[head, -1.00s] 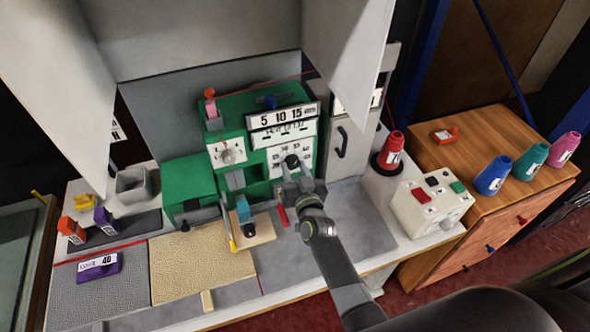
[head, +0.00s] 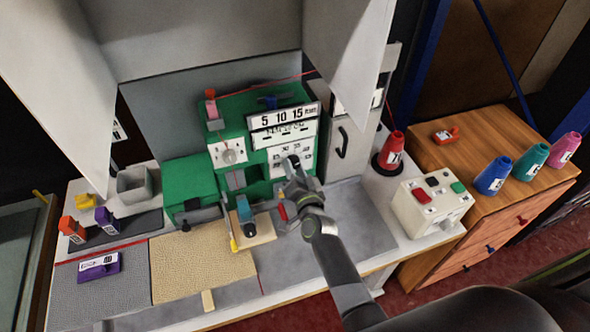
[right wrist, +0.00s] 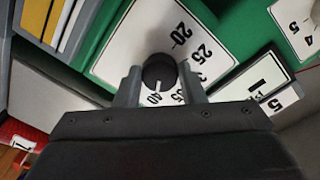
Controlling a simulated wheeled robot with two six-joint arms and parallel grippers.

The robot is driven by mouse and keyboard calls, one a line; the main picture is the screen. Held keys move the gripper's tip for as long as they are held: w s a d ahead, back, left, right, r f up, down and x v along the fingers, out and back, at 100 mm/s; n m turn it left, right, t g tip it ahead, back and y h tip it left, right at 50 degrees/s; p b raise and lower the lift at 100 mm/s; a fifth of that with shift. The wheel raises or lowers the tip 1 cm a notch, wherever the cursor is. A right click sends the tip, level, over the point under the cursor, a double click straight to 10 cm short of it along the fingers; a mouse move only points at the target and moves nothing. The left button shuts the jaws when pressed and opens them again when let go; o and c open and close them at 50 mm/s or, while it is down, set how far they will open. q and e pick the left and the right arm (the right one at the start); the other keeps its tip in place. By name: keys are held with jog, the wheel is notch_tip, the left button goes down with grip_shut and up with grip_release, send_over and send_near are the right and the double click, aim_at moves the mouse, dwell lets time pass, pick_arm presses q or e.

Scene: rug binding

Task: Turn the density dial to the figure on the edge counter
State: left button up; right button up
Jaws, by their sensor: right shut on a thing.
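The density dial is a round black knob (right wrist: 159,72) on a white plate (right wrist: 130,45) with figures such as 20, 25, 35 and 40. Its white pointer line points down in the right wrist view, at the 40. In the head view the dial plate (head: 302,152) is on the front of the green machine. My right gripper (right wrist: 160,84) is shut on the knob, one finger on each side; it also shows in the head view (head: 294,170). A purple block (head: 98,267) at the left has a white label, too blurred now to read surely. My left gripper is not in view.
A cream button box (head: 432,203) stands right of my arm. A beige mat (head: 200,265) lies in front.

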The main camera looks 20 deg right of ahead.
jog(key=shift+r, duration=0.1)
dwell(0.4)
jog(key=o, duration=1)
jog(key=shift+s, duration=0.1)
